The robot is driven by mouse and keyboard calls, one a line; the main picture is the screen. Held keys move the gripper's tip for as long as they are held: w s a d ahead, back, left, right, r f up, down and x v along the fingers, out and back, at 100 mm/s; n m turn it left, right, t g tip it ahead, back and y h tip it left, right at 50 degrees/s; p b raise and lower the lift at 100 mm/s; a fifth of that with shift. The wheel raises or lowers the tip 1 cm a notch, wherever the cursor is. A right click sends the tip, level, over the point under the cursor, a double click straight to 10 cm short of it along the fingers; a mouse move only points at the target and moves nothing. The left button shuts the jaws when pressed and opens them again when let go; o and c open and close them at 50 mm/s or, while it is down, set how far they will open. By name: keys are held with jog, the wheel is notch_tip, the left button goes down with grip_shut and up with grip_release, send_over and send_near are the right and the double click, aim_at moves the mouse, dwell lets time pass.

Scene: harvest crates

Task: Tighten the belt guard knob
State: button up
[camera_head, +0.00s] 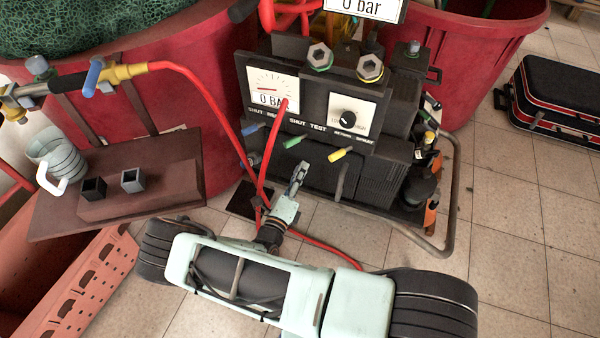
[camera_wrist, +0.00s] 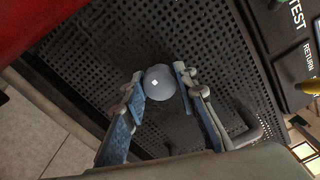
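In the head view my gripper (camera_head: 298,178) is low in front of the machine (camera_head: 322,108), and I cannot make out the knob there.
Green, yellow and blue valve levers stick out above my gripper, among them the yellow one (camera_head: 342,154). Red hoses (camera_head: 212,100) run close by on the left. A tube frame (camera_head: 452,200) rings the machine. A brown table (camera_head: 150,180) with a jug (camera_head: 58,158) stands left.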

jog(key=c, duration=0.5)
jog(key=shift+c, duration=0.2)
jog(key=shift+m, duration=0.4)
jog(key=m+p, duration=0.1)
jog(key=m, duration=0.2)
jog(key=m+p, duration=0.2)
jog(key=m, duration=0.2)
jog(key=shift+m, duration=0.3)
jog(key=m+p, duration=0.1)
jog(key=m, duration=0.4)
jog(key=shift+p, duration=0.35)
jog(key=m+p, duration=0.1)
jog(key=m, duration=0.4)
jog(key=shift+f, duration=0.1)
